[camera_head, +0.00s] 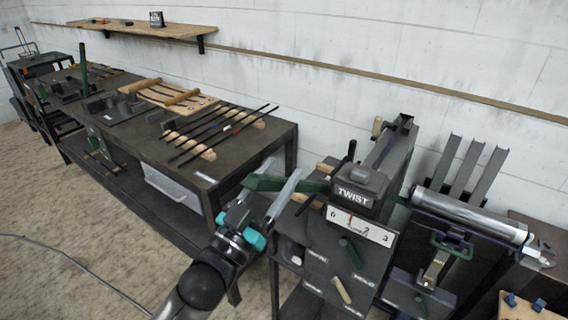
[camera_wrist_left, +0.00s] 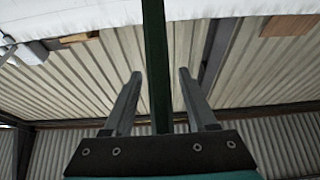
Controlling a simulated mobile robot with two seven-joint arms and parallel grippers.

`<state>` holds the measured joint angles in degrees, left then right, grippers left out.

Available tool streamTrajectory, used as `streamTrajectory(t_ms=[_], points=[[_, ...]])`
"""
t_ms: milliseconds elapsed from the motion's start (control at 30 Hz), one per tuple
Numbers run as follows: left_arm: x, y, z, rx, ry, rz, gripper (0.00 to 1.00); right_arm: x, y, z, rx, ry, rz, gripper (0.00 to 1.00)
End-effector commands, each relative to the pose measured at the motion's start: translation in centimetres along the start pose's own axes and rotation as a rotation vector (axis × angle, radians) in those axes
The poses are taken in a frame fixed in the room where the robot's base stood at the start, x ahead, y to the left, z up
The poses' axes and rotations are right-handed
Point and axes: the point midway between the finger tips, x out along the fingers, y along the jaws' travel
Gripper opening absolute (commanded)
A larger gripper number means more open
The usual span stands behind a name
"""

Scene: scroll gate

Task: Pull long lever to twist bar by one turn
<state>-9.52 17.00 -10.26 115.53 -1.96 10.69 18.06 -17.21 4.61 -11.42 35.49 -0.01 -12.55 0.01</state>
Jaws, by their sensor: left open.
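The twist machine (camera_head: 354,188) stands right of centre in the head view, with a "TWIST" label on its head and a white dial plate (camera_head: 361,225) marked 0 to 3. A long green lever (camera_head: 290,184) sticks out from its head to the left, roughly level. My left gripper (camera_head: 283,169) is at the lever's outer part, open, with its fingers on either side of it. In the left wrist view the lever (camera_wrist_left: 156,60) runs between the two open fingers (camera_wrist_left: 160,74), with gaps on both sides. The bar inside the machine is not clearly visible. My right gripper is not in view.
A dark workbench (camera_head: 215,170) with thin rods (camera_head: 222,128) and a wooden rack (camera_head: 170,94) stands to the left. Another machine with a silver roller (camera_head: 470,212) stands close on the right. The floor (camera_head: 80,230) at the lower left is open, with a cable across it.

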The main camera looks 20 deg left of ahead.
Motion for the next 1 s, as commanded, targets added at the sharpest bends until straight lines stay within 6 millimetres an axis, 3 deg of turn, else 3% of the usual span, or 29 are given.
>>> streamTrajectory(t_ms=[200,567,1000], points=[[1.8,0.0,0.0,0.0,0.0,0.0,0.57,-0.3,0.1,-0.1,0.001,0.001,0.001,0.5],[2.1,0.0,0.0,0.0,-0.001,0.0,0.57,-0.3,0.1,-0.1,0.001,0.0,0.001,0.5],[2.1,0.0,0.0,0.0,0.0,0.0,0.08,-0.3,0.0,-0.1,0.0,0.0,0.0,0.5]])
